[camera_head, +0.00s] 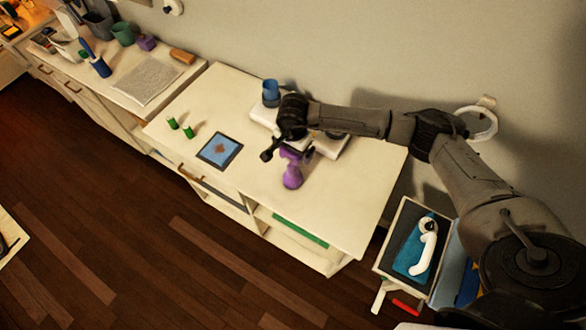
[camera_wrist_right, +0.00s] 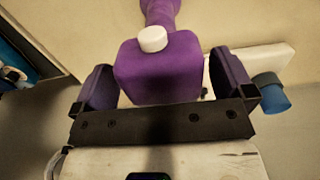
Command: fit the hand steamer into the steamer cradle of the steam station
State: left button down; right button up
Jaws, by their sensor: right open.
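The purple hand steamer (camera_head: 292,176) is on the white cabinet top in front of the steam station (camera_head: 331,148). In the right wrist view the steamer's boxy purple head (camera_wrist_right: 160,75) with a white cap lies between the two spread fingers. My right gripper (camera_head: 288,155) is open at the steamer's head, pointing down; I cannot tell whether the fingers touch it. The white steam station carries a blue cup-like tank (camera_head: 271,90) at its left end. My right arm hides the middle of the station, and I cannot make out the cradle. My left gripper is not in view.
An open case (camera_head: 398,232) with a white handled device (camera_head: 424,247) stands at the right. The cabinet's front right top is clear. A wall runs behind.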

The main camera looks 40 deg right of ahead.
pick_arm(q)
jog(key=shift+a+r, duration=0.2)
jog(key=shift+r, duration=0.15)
pick_arm(e)
jog(key=shift+f, duration=1.05)
jog(key=shift+c, duration=0.2)
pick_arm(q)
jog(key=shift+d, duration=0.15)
pick_arm(e)
jog(key=shift+r, duration=0.1)
jog(key=c, duration=1.4)
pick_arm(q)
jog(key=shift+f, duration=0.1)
pick_arm(e)
jog(key=shift+r, duration=0.1)
jog(key=shift+c, duration=0.2)
